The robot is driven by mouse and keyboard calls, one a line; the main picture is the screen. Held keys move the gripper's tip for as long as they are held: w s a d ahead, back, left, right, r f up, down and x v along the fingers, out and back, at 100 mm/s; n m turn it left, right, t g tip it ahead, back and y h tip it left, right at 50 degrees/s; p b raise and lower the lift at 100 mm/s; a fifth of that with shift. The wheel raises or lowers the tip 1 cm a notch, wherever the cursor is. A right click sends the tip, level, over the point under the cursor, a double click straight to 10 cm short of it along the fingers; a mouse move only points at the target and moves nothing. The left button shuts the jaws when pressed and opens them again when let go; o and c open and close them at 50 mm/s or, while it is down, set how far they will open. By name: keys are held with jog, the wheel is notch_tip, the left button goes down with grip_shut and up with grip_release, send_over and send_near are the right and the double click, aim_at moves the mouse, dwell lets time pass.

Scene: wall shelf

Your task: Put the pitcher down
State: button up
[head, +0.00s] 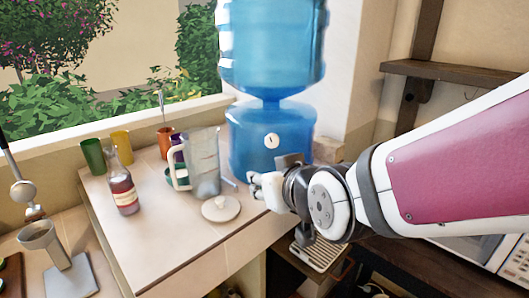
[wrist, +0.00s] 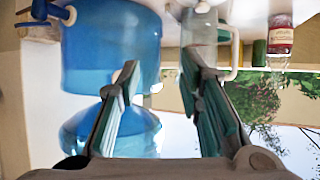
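The pitcher (head: 205,165) is a clear jug with a white handle on its left side. It appears to stand upright on the tiled counter (head: 165,250), left of the water dispenser. My gripper (head: 262,188) is to the right of the pitcher, in front of the dispenser, with a gap between them. In the wrist view, which looks upside down, my gripper (wrist: 158,70) has its two fingers spread with nothing between them. The pitcher (wrist: 203,38) shows there beyond the right-hand finger, which hides part of it.
The blue water dispenser (head: 270,135) stands close behind my gripper. A round white lid (head: 221,208) lies in front of the pitcher. A red-labelled bottle (head: 122,185), a green cup (head: 93,156) and a yellow cup (head: 122,144) stand at left. The counter's front is clear.

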jog(key=w+a+f+n+t+y+b, duration=0.1)
jog(key=w+a+f+y+b, duration=0.2)
jog(key=a, duration=0.5)
jog(key=n+t+y+b, duration=0.1)
jog(key=t+y+b, duration=0.1)
send_near(174, 176)
jog(key=d, duration=0.1)
jog(key=s+d, duration=0.1)
jog(key=d, duration=0.1)
jog(key=shift+s+f, duration=0.3)
jog(key=shift+s+a+y, duration=0.15)
jog(key=shift+a+y, duration=0.15)
jog(key=shift+a, duration=0.25)
jog(key=x, duration=1.3)
jog(key=shift+a+p, duration=0.1)
jog(key=shift+p, duration=0.3)
jog(key=shift+r, duration=0.1)
grip_shut()
